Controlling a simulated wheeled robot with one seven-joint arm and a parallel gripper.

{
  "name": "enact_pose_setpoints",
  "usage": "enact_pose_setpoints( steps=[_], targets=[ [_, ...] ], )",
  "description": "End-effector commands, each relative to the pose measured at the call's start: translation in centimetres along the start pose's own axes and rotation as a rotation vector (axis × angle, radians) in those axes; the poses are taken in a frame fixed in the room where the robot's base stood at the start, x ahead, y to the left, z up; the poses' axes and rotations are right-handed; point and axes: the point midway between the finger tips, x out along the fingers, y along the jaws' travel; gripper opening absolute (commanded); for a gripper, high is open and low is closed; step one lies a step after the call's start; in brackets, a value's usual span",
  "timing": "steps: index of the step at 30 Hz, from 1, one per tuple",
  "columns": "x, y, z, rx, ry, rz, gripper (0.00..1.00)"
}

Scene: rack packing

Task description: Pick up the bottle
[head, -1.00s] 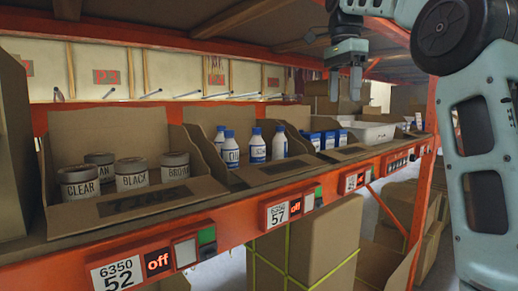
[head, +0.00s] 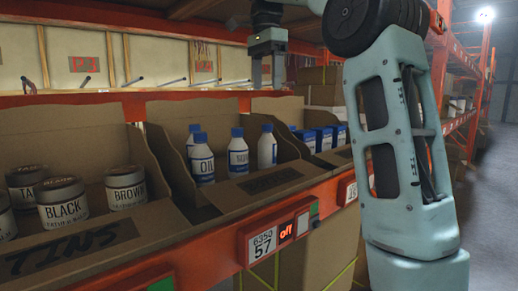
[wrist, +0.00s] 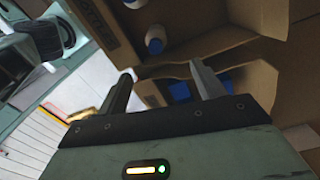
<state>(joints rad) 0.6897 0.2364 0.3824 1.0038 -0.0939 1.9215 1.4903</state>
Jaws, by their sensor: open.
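Several white bottles with blue caps and blue labels stand upright in an open cardboard box (head: 175,160) on the rack shelf. One marked OIL (head: 203,160) is at the front left, another bottle (head: 238,157) is at the middle and one (head: 267,148) is at the right. In the wrist view, bottle tops (wrist: 155,40) show beyond my fingers, near the upper middle. My gripper (head: 266,85) hangs above and behind the right bottle in the head view, apart from it. Its fingers (wrist: 163,85) are spread with nothing between them.
A box of tins (head: 62,202) stands left of the bottles, and blue packs (head: 320,139) stand in a box to the right. The orange shelf edge (head: 225,240) runs along the front. The upper shelf (head: 215,12) is close above my gripper.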

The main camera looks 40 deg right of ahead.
Motion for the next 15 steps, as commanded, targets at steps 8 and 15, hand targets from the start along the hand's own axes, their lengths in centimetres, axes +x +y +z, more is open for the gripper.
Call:
enact_pose_setpoints(
  steps=[8,15],
  targets=[
    [5.2,0.1,0.0,0.002,-0.001,0.004,0.68],
    [9.3,0.2,0.0,0.002,-0.001,0.005,0.68]
  ],
)
